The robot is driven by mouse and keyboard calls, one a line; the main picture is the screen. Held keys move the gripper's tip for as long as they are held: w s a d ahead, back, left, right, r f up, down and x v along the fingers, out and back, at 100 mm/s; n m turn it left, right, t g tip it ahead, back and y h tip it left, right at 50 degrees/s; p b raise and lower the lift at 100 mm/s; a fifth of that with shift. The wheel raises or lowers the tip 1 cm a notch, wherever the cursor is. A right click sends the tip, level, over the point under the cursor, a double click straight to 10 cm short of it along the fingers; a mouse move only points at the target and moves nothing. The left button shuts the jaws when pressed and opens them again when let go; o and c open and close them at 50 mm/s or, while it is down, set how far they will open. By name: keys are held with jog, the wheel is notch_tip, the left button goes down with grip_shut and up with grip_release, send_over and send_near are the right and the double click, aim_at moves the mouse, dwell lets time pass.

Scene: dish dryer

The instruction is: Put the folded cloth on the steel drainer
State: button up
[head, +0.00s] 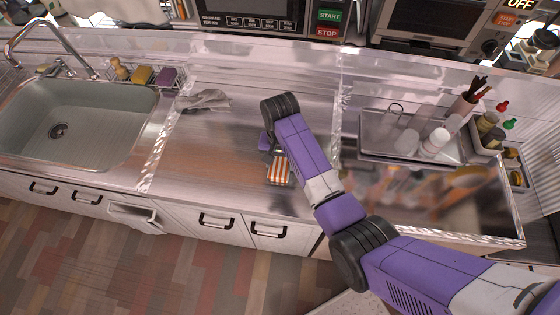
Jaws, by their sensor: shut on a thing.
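The folded cloth (278,171), striped orange and white, is at the end of my arm over the middle of the steel counter. My gripper (277,155) is shut on it; the fingers are small and partly hidden by my arm. Whether the cloth touches the counter below is hard to tell. A shallow steel tray with a raised rim (374,153), which may be the steel drainer, sits on the right with white cups or bottles on it. A bare steel worktop (195,150) lies between the sink and my gripper.
A sink (100,120) with a curved tap is at the left. Sponges (142,75) stand behind the sink. A bottle caddy (489,135) is right of the tray. Ridged seams cross the counter.

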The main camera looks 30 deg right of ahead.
aim_at(280, 164)
jog(key=o, duration=1.2)
notch_tip(280, 164, up, 12)
jog(key=shift+r, duration=0.15)
